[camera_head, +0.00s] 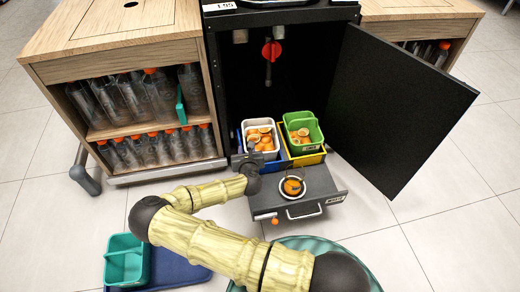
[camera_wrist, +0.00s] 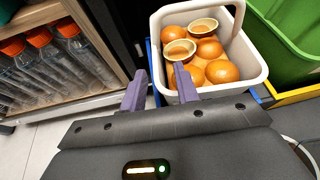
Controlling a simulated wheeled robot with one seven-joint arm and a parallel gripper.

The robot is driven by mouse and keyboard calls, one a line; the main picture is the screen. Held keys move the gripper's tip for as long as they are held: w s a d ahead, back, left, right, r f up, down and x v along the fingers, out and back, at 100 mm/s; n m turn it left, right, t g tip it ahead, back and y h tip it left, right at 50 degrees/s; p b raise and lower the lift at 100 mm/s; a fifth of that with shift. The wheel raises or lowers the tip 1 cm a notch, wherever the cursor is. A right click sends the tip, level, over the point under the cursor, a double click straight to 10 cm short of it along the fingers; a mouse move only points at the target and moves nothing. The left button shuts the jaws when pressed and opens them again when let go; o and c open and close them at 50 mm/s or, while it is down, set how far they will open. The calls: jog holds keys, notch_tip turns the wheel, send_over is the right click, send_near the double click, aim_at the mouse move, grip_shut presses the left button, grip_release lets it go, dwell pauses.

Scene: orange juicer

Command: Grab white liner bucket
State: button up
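The white liner bucket (camera_head: 261,137) stands inside the open black juicer cabinet, filled with orange halves. In the wrist view the white bucket (camera_wrist: 257,78) shows its rim and a raised handle, with orange halves and peels inside. My gripper (camera_wrist: 157,84) is open, its two purple fingers apart, just in front of the bucket. The right finger overlaps the bucket's near side in the picture; I cannot tell whether it touches. The left finger is left of the bucket.
A green bucket (camera_head: 302,130) with orange halves stands right of the white one, in a yellow holder (camera_head: 310,158). The black door (camera_head: 398,105) is open to the right. A pulled-out drawer (camera_head: 318,188) lies in front. Shelves of bottles (camera_head: 150,98) stand left. A teal bucket (camera_head: 127,260) sits on a blue tray (camera_head: 178,270).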

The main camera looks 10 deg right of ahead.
jog(key=shift+w, duration=0.1)
jog(key=b+x, duration=0.4)
jog(key=x, duration=0.1)
jog(key=shift+a+f, duration=0.1)
jog(key=shift+f, duration=0.05)
jog(key=shift+c, duration=0.2)
dwell(0.5)
grip_shut()
jog(key=shift+w+r, duration=0.1)
jog(key=shift+r, duration=0.1)
dwell(1.0)
